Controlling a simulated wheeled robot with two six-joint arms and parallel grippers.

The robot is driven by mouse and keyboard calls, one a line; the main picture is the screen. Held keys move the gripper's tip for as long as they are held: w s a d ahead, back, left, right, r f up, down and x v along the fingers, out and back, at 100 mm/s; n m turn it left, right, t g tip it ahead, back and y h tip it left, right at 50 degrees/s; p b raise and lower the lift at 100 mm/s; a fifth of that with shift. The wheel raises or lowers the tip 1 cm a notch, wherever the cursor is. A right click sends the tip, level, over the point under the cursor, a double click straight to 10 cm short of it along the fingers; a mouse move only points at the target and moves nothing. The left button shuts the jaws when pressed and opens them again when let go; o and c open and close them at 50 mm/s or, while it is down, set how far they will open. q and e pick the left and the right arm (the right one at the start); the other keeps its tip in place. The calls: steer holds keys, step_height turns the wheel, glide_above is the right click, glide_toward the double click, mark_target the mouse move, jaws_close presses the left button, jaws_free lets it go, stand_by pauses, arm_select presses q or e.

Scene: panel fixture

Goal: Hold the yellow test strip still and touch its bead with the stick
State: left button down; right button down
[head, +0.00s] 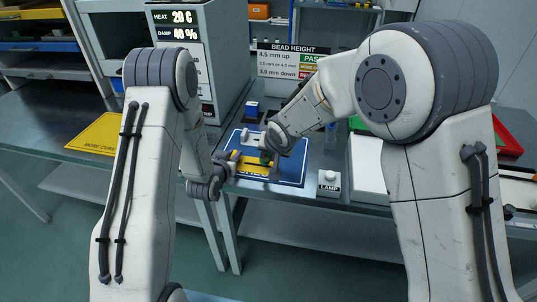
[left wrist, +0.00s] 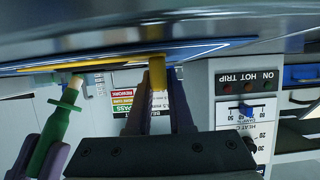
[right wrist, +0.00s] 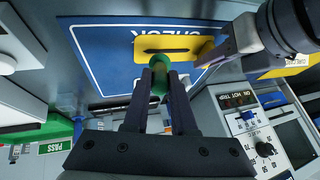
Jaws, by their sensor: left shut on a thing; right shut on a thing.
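The yellow test strip (head: 256,170) lies on the blue check board; a dark bead line (right wrist: 178,49) runs along it in the right wrist view. My left gripper (left wrist: 158,88) is shut on the strip's raised yellow tab (left wrist: 158,73), at the strip's right end in the right wrist view (right wrist: 203,50). My right gripper (right wrist: 159,75) is shut on the green stick (right wrist: 158,83). The left wrist view shows the stick (left wrist: 56,128) with its pale tip (left wrist: 76,81) close to the strip. I cannot tell whether the tip touches the bead.
The blue board (head: 296,172) lies on the grey bench. A lamp button (head: 329,181) stands right of it, and a small blue-and-white block (head: 252,112) behind. A cabinet (head: 228,60) and bead height sign (head: 292,65) stand at the back. A yellow mat (head: 95,136) lies left.

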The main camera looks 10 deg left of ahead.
steer(key=shift+f, duration=0.7)
stand_by(1.1)
steer(key=shift+r, duration=3.6)
arm_select(q)
steer(key=c, duration=0.7)
jaws_free()
